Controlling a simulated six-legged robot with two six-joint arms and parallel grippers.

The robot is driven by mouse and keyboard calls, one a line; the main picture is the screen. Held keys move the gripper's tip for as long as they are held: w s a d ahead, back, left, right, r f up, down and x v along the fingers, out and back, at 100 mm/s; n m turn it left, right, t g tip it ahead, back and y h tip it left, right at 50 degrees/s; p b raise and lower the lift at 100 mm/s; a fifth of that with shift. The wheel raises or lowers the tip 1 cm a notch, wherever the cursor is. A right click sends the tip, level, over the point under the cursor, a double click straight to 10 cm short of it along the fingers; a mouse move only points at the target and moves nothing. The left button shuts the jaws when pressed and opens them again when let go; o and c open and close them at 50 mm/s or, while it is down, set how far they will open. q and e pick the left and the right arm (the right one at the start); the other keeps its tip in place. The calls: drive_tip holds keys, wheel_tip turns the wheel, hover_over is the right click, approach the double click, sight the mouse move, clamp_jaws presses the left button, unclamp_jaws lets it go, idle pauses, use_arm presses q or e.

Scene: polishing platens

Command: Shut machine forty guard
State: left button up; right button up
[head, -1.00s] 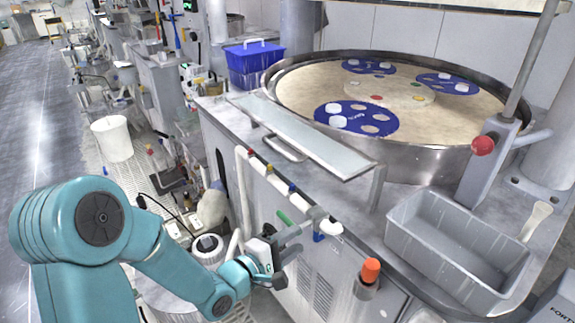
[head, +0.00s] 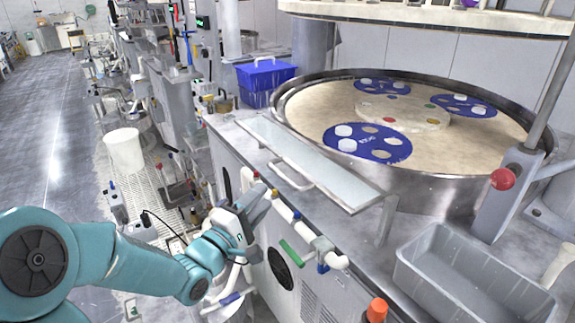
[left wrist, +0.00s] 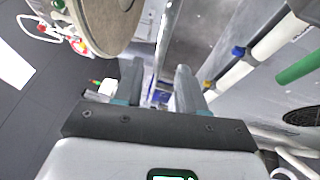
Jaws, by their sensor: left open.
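The guard of the machine in front of me is likely the long clear panel (head: 310,165), which lies low and nearly flat along the platen's front edge. A pale bar handle (head: 289,177) sits on its near side. The round platen (head: 300,108) behind it carries blue carrier discs. My left gripper (head: 262,196) is open and empty, below and left of the handle and apart from it, in front of the machine's white pipe. In the left wrist view, nothing lies between its open fingers (left wrist: 158,90). My right gripper is not in view.
A white pipe (head: 336,260) with coloured collars and a green lever (head: 292,252) runs along the front. A grey tub (head: 470,275), an orange-topped post (head: 376,309) and a red knob (head: 502,179) stand right. A blue bin (head: 268,74) stands behind. Floor at left is open.

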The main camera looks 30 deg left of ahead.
use_arm(q)
drive_tip(key=w+r+p, duration=0.1)
drive_tip(key=w+p, duration=0.1)
drive_tip(key=w, duration=0.8)
drive_tip(key=shift+w+r, duration=0.25)
drive_tip(key=shift+w, duration=0.15)
clamp_jaws()
